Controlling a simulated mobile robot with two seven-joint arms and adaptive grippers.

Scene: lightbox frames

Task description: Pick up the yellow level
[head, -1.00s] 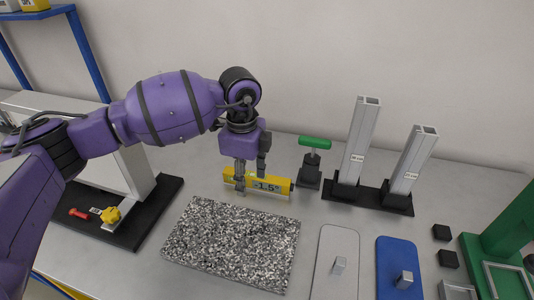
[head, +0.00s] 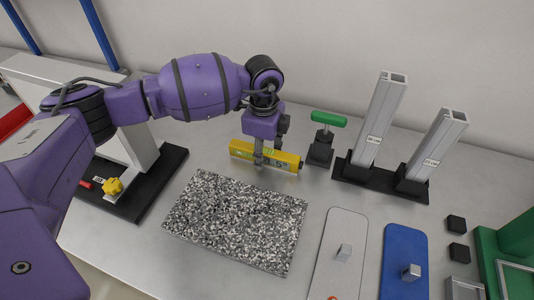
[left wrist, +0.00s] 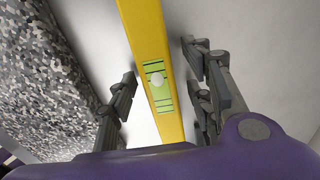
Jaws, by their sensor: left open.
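The yellow level (head: 241,149) stands on edge on the grey bench top behind the speckled stone slab. My left gripper (head: 266,153) is above it, pointing down, with the fingers reaching down beside it; a finger hides part of its display. In the left wrist view the level (left wrist: 145,35) runs between the fingers of my left gripper (left wrist: 163,82), its green bubble vial facing the camera. The gripper is open, with a gap visible on both sides of the level. My right gripper is not in view.
The speckled slab (head: 235,220) lies just in front of the level. A green-handled tool (head: 325,120) stands close to its right end, with two metal columns (head: 380,120) beyond. A white plate (head: 337,255) and a blue plate (head: 403,265) lie front right.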

